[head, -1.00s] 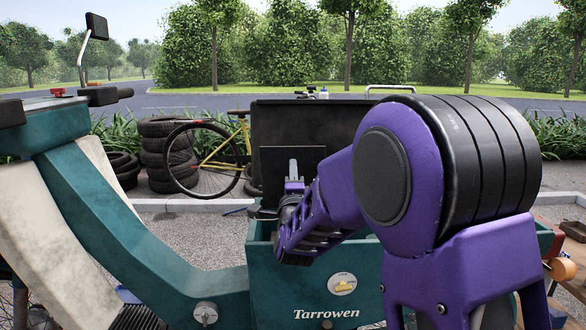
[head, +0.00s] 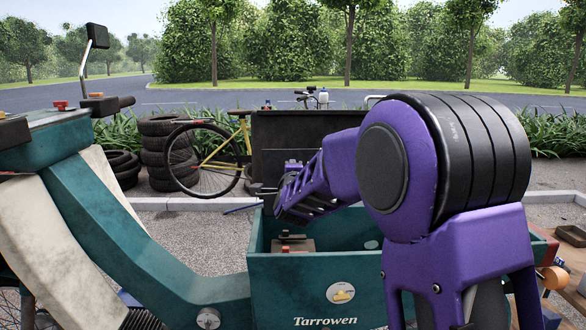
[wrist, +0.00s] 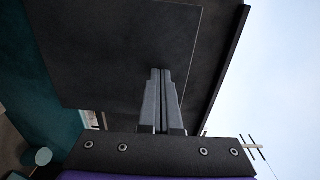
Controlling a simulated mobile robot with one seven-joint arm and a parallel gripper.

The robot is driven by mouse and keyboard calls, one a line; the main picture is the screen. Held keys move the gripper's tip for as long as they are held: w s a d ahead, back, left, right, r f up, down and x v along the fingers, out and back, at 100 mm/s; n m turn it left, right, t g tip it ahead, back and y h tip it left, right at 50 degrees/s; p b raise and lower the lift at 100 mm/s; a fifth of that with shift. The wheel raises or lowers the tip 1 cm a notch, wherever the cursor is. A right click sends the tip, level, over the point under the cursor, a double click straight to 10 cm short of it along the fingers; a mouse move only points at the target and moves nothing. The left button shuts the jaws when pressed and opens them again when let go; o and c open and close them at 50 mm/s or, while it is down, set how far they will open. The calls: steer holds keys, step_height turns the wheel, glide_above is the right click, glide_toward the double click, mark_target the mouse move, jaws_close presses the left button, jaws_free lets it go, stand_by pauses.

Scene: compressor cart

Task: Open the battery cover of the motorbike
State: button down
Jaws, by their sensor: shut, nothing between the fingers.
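The motorbike (head: 110,235) is teal, with an open-topped teal box marked "Tarrowen" at its right end. A dark flat cover (head: 340,130) stands raised at the back of this box. In the wrist view the cover (wrist: 110,50) fills most of the picture, with a raised rectangular panel on it. My gripper (wrist: 160,72) is shut and empty, its fingers pointing at the cover's face; I cannot tell whether they touch it. In the head view my forearm hides part of the cover, and the fingertips are not clear. A yellow-and-silver latch (head: 341,293) is on the box front.
A brown and black object (head: 292,243) sits inside the box. Several stacked tyres (head: 160,155) and a yellow bicycle (head: 215,160) stand behind on the left. A wooden bench (head: 570,280) is at the right edge. Gravel lies between bike and kerb.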

steer(key=w+g+p, duration=0.2)
steer(key=w+p, duration=0.1)
steer(key=shift+r+p, duration=0.15)
steer(key=shift+p, duration=0.25)
steer(key=shift+s, duration=0.15)
